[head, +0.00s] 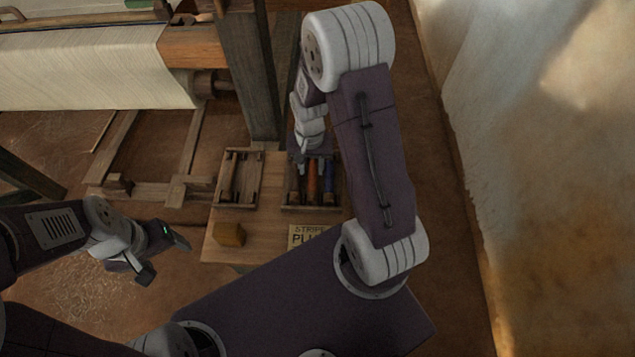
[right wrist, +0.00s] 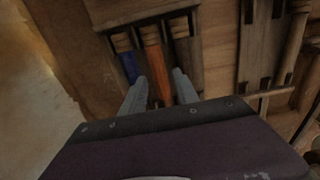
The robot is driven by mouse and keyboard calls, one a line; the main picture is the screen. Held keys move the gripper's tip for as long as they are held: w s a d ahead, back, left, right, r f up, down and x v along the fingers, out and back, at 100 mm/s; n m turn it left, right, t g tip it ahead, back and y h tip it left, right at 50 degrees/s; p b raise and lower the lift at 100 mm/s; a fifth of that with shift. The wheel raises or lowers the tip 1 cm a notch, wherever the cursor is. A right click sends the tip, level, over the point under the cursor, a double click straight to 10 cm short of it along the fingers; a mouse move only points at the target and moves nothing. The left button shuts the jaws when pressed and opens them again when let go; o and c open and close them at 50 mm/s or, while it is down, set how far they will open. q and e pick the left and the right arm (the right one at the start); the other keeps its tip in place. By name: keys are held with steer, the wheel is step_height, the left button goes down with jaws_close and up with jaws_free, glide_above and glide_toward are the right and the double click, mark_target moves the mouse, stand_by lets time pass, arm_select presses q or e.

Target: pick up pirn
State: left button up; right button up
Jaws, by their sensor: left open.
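Several pirns lie side by side in a dark wooden tray (head: 309,207) on the small bench. The orange pirn (head: 312,180) is in the middle, with the blue pirn (head: 328,176) to its right. In the right wrist view the orange pirn (right wrist: 156,68) runs between the two fingers of my right gripper (right wrist: 159,92), and the blue pirn (right wrist: 129,66) is left of it. My right gripper (head: 309,165) is over the tray, its fingers apart with gaps beside the orange pirn; contact cannot be told. My left gripper (head: 160,255) is open and empty, left of the bench.
A second wooden tray (head: 239,204) with wooden pieces stands left of the pirn tray. A loom post (head: 249,70) rises behind. A wall (head: 540,150) stands at right.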

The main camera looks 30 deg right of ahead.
mark_target(313, 180)
steer(key=shift+s+d+f, duration=0.1)
steer(key=shift+f, duration=0.3)
steer(key=f, duration=0.2)
steer(key=f+b, duration=0.1)
steer(key=f, duration=0.1)
steer(key=shift+s+f, duration=0.1)
steer(key=shift+s, duration=0.2)
steer(key=shift+w+f, duration=0.1)
steer(key=shift+f, duration=0.2)
jaws_close()
steer(key=shift+r, duration=0.2)
steer(key=shift+r, duration=0.35)
steer(key=r, duration=0.2)
steer(key=s+a+r+p, duration=0.1)
steer(key=r, duration=0.1)
steer(key=s+a+r+p, duration=0.1)
steer(key=s+a+r, duration=0.5)
steer(key=s+a, duration=0.1)
steer(key=shift+s, duration=0.5)
